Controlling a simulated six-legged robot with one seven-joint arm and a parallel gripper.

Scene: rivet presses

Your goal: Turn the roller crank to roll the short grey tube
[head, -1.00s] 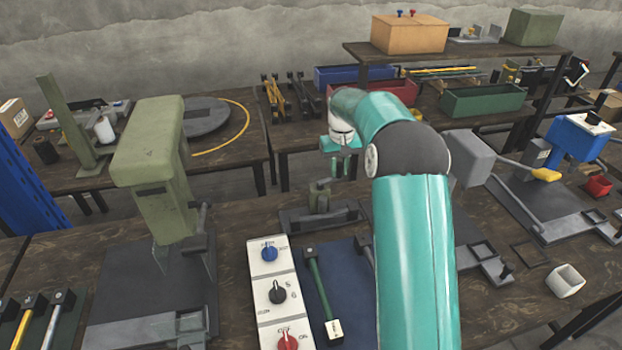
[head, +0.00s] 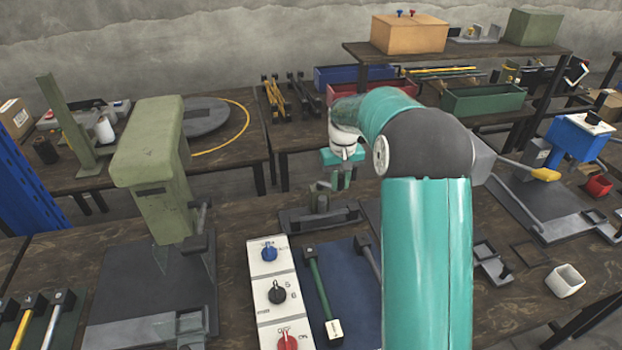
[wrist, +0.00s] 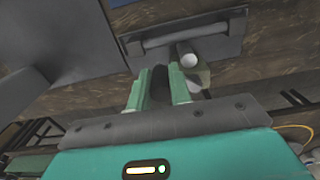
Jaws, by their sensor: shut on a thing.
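My gripper (head: 341,184) is at the back of the near bench, above a low dark grey fixture (head: 293,221), which I take for the roller. In the wrist view its fingers (wrist: 160,92) are closed around a dark upright piece (wrist: 160,78), apparently the crank handle. Just beyond them is the fixture's plate with a grey roller bar (wrist: 185,36). A short light grey cylinder (wrist: 189,60), possibly the tube, sits end-on beside the right finger. The crank's arm is mostly hidden by my fingers.
A tall green press (head: 150,170) stands left of the fixture. A white switch panel (head: 272,291) and a blue mat (head: 345,260) with long-handled tools lie in front. A blue lever press (head: 578,138) and a white square cup (head: 565,281) are at right.

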